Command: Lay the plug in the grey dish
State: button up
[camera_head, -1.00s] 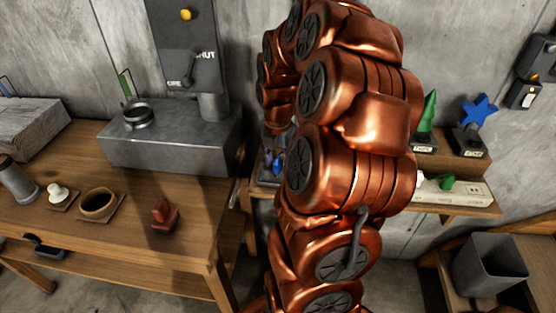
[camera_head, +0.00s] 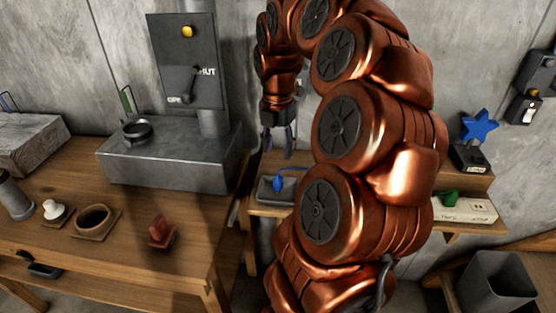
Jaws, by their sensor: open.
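A small blue plug (camera_head: 278,184) shows at the grey dish (camera_head: 264,193) on the right-hand wooden bench, apparently lying inside it. A thin blue cord seems to run from it to the right, behind my arm. My gripper (camera_head: 279,150) hangs fingers-down just above the dish and the plug. It is open, with a gap between its dark fingers, and the plug is apart from it. My copper arm hides the area right of the dish.
A grey machine (camera_head: 170,160) with a lever panel stands left of my gripper. A red item (camera_head: 161,232), a ring-shaped bowl (camera_head: 95,218) and a white knob (camera_head: 54,210) sit on the left table. A blue star (camera_head: 480,125) and a white strip (camera_head: 462,209) are right.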

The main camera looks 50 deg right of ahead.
jog(key=s+a+m, duration=0.2)
jog(key=a+m, duration=0.2)
jog(key=a, duration=0.5)
jog(key=s+a+m, duration=0.3)
jog(key=a+m, duration=0.1)
jog(key=a, duration=0.6)
jog(key=s+a+f+m+g, duration=0.1)
jog(key=s+a+f+m, duration=0.2)
jog(key=s+m, duration=0.3)
jog(key=s+a+f+m, duration=0.4)
jog(key=s+a+m, duration=0.1)
jog(key=s+m, duration=0.1)
jog(key=shift+s+a+g, duration=0.2)
jog(key=shift+a+g, duration=0.1)
jog(key=shift+g, duration=0.1)
jog(key=shift+r, duration=0.1)
